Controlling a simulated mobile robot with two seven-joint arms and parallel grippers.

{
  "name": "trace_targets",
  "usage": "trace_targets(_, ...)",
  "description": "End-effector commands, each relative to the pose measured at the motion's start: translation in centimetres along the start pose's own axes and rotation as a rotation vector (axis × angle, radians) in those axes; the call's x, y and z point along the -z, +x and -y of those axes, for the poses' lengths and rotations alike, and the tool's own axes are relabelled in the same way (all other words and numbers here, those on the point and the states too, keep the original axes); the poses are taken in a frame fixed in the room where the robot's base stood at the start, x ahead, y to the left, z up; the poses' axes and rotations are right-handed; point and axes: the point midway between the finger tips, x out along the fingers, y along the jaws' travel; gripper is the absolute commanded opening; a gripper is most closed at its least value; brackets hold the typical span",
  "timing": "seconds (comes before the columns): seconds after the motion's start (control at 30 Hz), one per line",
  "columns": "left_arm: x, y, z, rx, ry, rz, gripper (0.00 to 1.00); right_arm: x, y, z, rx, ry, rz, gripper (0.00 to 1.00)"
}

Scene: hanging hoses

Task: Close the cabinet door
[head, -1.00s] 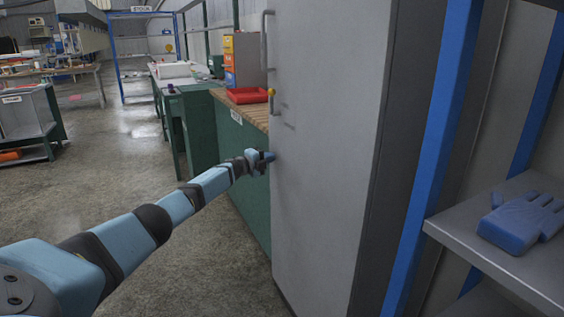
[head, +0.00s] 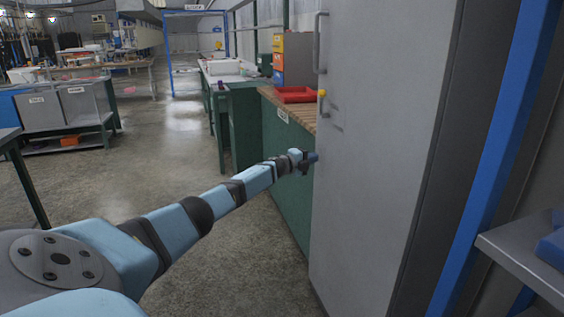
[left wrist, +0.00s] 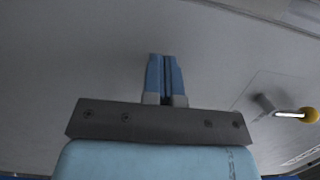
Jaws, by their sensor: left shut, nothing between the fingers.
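The grey cabinet door (head: 380,130) stands tall on the right of the head view. A long vertical handle (head: 318,42) is near its upper left edge, with a smaller yellow-tipped handle (head: 322,100) below. My left gripper (head: 312,158) is shut and empty, with its fingertips at the door's left part, below the handles. In the left wrist view the blue fingers (left wrist: 165,75) are together and point at the door's grey face (left wrist: 90,50); whether they touch it I cannot tell. The yellow-tipped handle is at the right there (left wrist: 305,115). My right gripper is out of view.
A green workbench (head: 290,170) with a red tray (head: 296,95) and colored drawers (head: 290,60) stands behind the door's left edge. A blue post (head: 500,150) and a grey shelf (head: 525,262) are at the right. Open floor (head: 120,190) lies to the left.

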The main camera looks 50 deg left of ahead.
Motion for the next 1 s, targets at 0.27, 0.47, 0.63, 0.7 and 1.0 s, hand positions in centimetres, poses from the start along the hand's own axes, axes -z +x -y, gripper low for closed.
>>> trace_targets(0.27, -1.9, -5.3, 0.0, -0.009, 0.004, 0.007, 0.0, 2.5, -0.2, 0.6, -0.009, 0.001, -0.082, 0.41)
trace_targets(0.47, -2.6, -8.4, -0.1, -0.01, 0.005, 0.007, 0.0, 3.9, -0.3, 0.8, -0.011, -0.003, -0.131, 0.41)
trace_targets(0.63, -3.1, -10.1, -0.2, -0.009, 0.004, 0.007, 0.0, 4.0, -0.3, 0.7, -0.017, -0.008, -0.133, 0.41)
trace_targets(0.7, -3.1, -10.4, -0.2, -0.009, 0.004, 0.007, 0.0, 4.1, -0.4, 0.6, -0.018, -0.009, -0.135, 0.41)
trace_targets(1.0, -3.2, -10.6, -0.2, -0.008, 0.004, 0.007, 0.0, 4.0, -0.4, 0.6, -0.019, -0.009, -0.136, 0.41)
